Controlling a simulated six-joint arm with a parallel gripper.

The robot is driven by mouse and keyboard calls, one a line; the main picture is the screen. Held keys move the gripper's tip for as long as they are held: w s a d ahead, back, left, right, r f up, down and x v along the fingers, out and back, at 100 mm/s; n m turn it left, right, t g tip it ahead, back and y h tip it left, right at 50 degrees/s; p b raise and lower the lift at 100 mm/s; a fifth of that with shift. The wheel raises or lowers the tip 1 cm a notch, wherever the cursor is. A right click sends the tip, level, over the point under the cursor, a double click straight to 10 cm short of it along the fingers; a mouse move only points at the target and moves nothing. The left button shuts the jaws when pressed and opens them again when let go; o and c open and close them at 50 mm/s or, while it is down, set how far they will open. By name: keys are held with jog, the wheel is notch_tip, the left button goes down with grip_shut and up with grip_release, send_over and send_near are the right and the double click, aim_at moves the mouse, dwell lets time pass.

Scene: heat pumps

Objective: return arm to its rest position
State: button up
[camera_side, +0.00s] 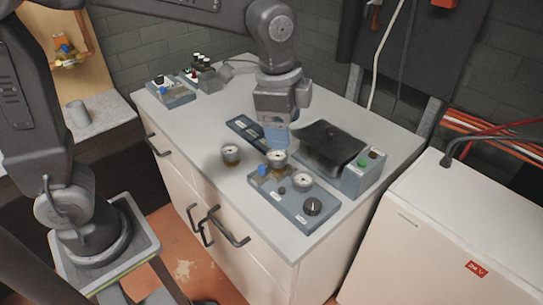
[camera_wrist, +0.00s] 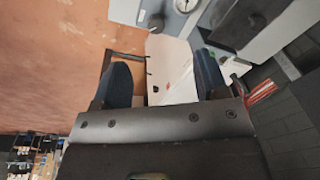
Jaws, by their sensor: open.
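My gripper (camera_side: 277,132) hangs over the counter in the side view, pointing down just above the back of the gauge panel. In the wrist view its two dark blue fingers (camera_wrist: 162,82) stand apart with nothing between them, so it is open and empty. My arm reaches in from the left across the top of the side view. The grey panel (camera_side: 283,205) below carries gauges, a blue valve knob (camera_side: 263,169) and a black dial (camera_side: 313,206). Whether the fingertips touch anything on the panel cannot be told.
A black-topped device (camera_side: 332,143) with a green button stands close to the right of my gripper. Small units (camera_side: 171,93) stand at the back left. A white cabinet (camera_side: 437,240) is at the right. The counter's left part (camera_side: 190,125) is clear.

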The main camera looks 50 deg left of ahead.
jog(key=s+a+n+t, duration=0.4)
jog(key=s+a+n, duration=0.7)
jog(key=s, duration=0.3)
jog(key=shift+s+r+n, duration=0.3)
jog(key=shift+r, duration=0.15)
jog(key=shift+w, duration=0.1)
dwell(2.9)
